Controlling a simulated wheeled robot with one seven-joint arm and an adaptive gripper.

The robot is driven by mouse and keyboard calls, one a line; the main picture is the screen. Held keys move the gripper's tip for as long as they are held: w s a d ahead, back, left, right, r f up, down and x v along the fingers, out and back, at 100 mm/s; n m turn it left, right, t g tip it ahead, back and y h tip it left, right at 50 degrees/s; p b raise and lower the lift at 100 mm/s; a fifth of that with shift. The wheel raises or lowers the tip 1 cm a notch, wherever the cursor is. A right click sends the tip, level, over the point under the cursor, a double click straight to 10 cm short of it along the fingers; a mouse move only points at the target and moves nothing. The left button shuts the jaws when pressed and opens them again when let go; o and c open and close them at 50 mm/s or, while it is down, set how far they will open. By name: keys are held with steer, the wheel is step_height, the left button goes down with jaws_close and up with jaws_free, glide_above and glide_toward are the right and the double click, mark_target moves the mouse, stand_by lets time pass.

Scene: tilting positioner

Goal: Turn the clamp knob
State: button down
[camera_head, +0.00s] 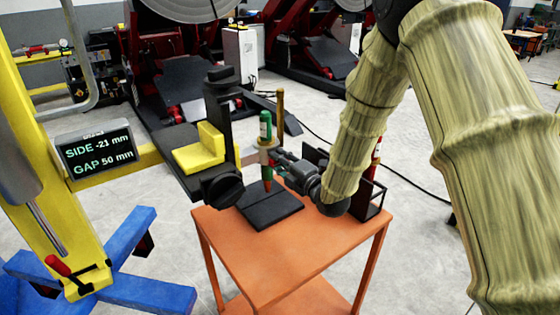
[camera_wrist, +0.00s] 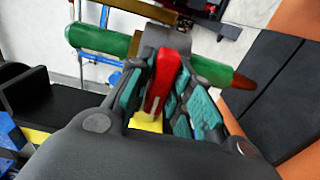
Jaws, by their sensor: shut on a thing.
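My gripper (camera_head: 279,164) reaches in from the right at the clamp. In the wrist view its teal-padded fingers (camera_wrist: 165,95) are shut on a red clamp knob (camera_wrist: 161,78). Behind the knob a grey-brown clamp (camera_wrist: 150,42) sits around a green tool with a reddish-brown tip (camera_wrist: 245,82). In the head view this green tool (camera_head: 265,125) stands nearly upright, tip down, above a dark plate (camera_head: 272,214), beside a brown post (camera_head: 280,105). The knob is mostly hidden by my gripper in the head view. The display (camera_head: 96,151) reads SIDE -21 mm, GAP 50 mm.
An orange table (camera_head: 270,262) carries the dark plate and a black rack (camera_head: 376,196) at its right. Left of the tool is a black positioner with a yellow block (camera_head: 203,150) and black round knob (camera_head: 222,188). Blue base legs (camera_head: 150,292) lie lower left.

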steer(key=shift+f+m+b, duration=0.1)
steer(key=shift+m+b, duration=0.2)
steer(key=shift+b, duration=0.05)
steer(key=shift+f+m+b, duration=0.1)
steer(key=shift+m+b, duration=0.4)
steer(key=shift+m, duration=0.1)
steer(key=m+b, duration=0.2)
steer(key=m, duration=0.1)
steer(key=shift+m, duration=0.3)
steer(key=m+b, duration=0.3)
steer(key=m, duration=0.3)
steer(key=m+b, duration=0.1)
steer(key=m, duration=0.5)
steer(key=shift+m+b, duration=0.3)
steer(key=m+b, duration=0.1)
steer(key=m, duration=0.4)
steer(key=shift+m, duration=0.4)
steer(key=shift+b, duration=0.3)
